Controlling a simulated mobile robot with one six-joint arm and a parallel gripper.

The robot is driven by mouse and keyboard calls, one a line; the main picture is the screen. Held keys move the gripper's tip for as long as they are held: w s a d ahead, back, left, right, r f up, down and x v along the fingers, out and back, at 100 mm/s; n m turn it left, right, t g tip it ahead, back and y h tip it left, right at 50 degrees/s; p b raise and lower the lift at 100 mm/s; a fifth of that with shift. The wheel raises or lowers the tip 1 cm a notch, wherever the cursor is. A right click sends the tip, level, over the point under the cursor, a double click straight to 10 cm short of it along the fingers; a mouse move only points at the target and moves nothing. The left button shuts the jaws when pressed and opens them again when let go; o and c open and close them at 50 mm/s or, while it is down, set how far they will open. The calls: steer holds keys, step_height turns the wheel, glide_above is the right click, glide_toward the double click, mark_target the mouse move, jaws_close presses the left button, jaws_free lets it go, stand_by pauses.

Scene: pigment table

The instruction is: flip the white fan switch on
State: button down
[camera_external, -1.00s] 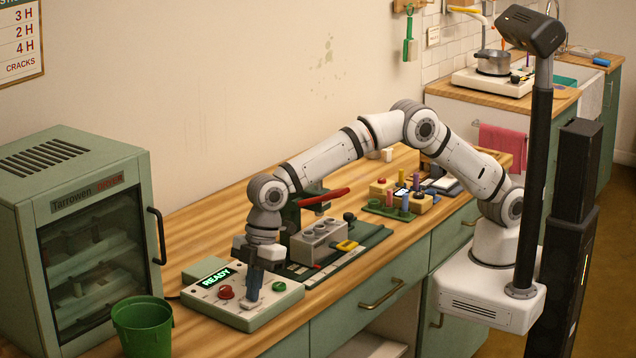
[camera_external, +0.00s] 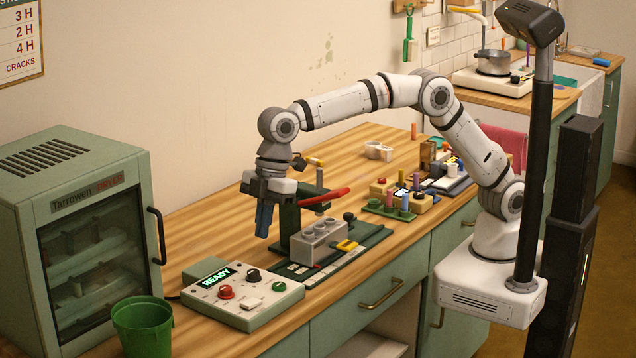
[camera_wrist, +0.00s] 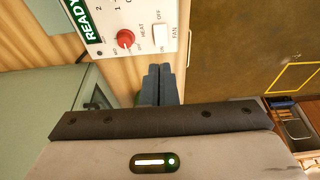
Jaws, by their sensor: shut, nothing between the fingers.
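The white fan switch (camera_wrist: 159,36) sits on the pale control box (camera_wrist: 140,8) in the wrist view, between OFF and ON labels and beside the word FAN. I cannot tell which side of it is pressed. In the external view the box (camera_external: 282,304) lies at the counter's front left, with a lit READY display (camera_external: 215,276). My gripper (camera_external: 263,228) is shut and empty, raised above and behind the box, touching nothing. Its blue fingertips (camera_wrist: 159,82) show just below the switch in the wrist view.
The box also carries a red knob (camera_external: 225,292), a black knob (camera_external: 253,275) and a green button (camera_external: 279,286). A green cabinet (camera_external: 85,215) and green bin (camera_external: 142,325) stand left. A green press with a red lever (camera_external: 325,199) stands right of my gripper.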

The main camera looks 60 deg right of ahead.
mark_target(247, 303)
steer(key=shift+a+f, duration=0.1)
steer(key=b, duration=0.1)
steer(key=a+b, duration=0.1)
steer(key=b, duration=0.1)
steer(key=shift+s+a+r+y, duration=0.1)
steer(key=shift+s+r+y, duration=0.05)
steer(key=shift+r+y, duration=0.25)
steer(key=shift+f, duration=0.15)
steer(key=x, duration=1.4)
steer(key=shift+d+b, duration=0.3)
steer(key=shift+d, duration=0.1)
steer(key=shift+p, duration=0.55)
